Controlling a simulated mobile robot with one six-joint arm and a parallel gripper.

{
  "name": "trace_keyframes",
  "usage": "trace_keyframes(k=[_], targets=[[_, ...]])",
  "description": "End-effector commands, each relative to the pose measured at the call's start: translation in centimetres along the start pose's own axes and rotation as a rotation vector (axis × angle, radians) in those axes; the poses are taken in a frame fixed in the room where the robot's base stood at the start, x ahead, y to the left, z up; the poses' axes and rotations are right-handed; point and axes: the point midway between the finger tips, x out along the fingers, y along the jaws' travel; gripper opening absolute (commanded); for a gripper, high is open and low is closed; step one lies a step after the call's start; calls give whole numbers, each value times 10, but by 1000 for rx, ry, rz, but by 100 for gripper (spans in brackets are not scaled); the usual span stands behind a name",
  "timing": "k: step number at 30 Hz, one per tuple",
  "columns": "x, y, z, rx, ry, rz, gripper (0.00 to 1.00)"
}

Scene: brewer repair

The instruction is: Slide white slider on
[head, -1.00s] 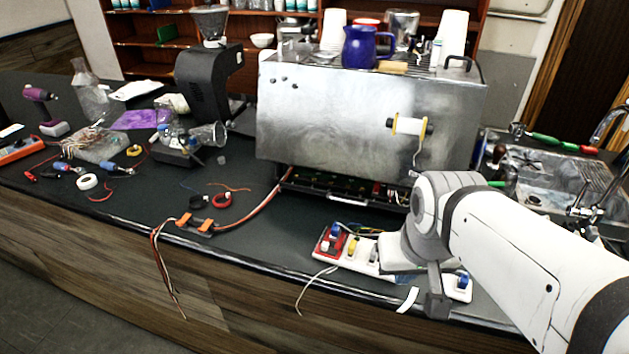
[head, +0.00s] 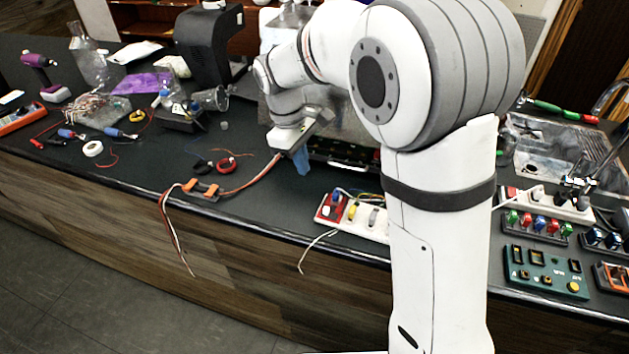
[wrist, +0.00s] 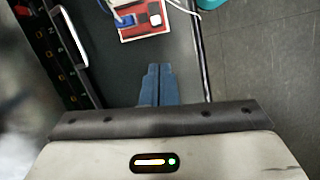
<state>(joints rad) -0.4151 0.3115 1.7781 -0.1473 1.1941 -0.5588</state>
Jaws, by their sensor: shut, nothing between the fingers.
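My gripper (head: 301,168) has blue fingers and points down over the counter, in front of the metal machine. In the wrist view its two fingers (wrist: 160,70) are pressed together and empty. A red plate (wrist: 148,33) lies beyond the fingertips there, apart from them. It carries a blue part (wrist: 124,20) and a small white knob (wrist: 155,19), which may be the white slider; I cannot tell for sure. In the head view the red plate (head: 324,219) sits at the left end of a white strip (head: 350,229), right of my gripper. My arm hides the strip's right end.
An orange clamp (head: 201,188) with wires hanging over the counter edge lies left of the gripper. A red tape ring (head: 228,164) lies nearby. A green switch board (head: 545,272) and coloured switches stand at the right. The counter between clamp and strip is mostly clear.

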Motion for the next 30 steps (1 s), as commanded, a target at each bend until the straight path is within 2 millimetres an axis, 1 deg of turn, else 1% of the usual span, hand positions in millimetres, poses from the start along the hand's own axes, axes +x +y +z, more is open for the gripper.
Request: trace_keyframes(k=[1, 3, 6, 9, 17, 20, 23, 25, 30], targets=[[2, -1, -13, -43, -18, -1, 0], [6, -2, -26, -87, -35, -2, 0], [9, -3, -35, -121, -48, -3, 0], [10, -3, -38, -132, -53, -4, 0], [10, -2, -37, -130, -52, -4, 0], [14, -2, -36, -129, -52, -4, 0], [24, -2, -35, -128, -54, -5, 0], [35, -3, -34, -128, -55, -7, 0], [71, -2, -32, -129, -56, -7, 0]])
